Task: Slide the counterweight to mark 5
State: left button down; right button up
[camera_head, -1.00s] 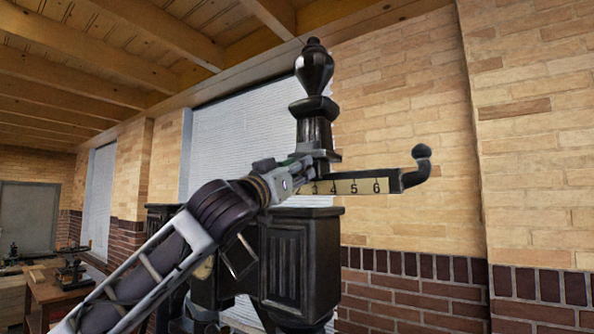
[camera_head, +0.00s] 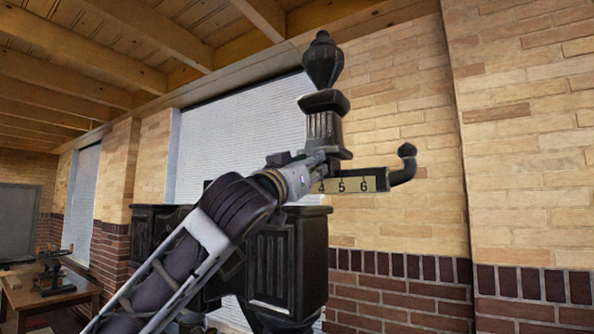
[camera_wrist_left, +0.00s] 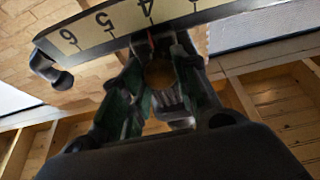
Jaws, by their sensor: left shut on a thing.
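The counterweight (camera_head: 323,125) is a black fluted block topped by an urn-shaped finial, standing upright at the scale beam. The pale scale strip (camera_head: 353,186) shows marks 4, 5 and 6; lower marks are hidden behind my left gripper (camera_head: 318,162). That gripper is shut on the counterweight's lower part. In the left wrist view its fingers (camera_wrist_left: 157,62) close at the beam, and a small red pointer (camera_wrist_left: 151,41) shows beside mark 4. The strip there (camera_wrist_left: 95,30) appears upside down. The exact grip contact is hard to see. My right gripper is out of view.
The beam ends at the right in a black upturned hook (camera_head: 404,166). The black press body (camera_head: 288,260) stands below it. A wooden table (camera_head: 50,297) with another small press (camera_head: 55,268) is at the far left. A brick wall (camera_head: 400,120) stands behind; space right of the hook is clear.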

aim_at(330, 164)
pick_arm(q)
jog(key=shift+s+d+b, duration=0.2)
jog(key=shift+s+d, duration=0.45)
jog(key=shift+d, duration=0.35)
jog(key=shift+s+d+b, duration=0.15)
jog(key=shift+s+d, duration=0.5)
jog(key=shift+d, duration=0.35)
jog(key=c, duration=1.1)
grip_release()
jog(key=shift+o, duration=0.2)
jog(key=shift+a, duration=0.1)
jog(key=shift+a, duration=0.15)
jog(key=v, duration=1.1)
jog(key=shift+s, duration=0.35)
jog(key=shift+a+f, duration=0.15)
jog(key=shift+f, duration=0.05)
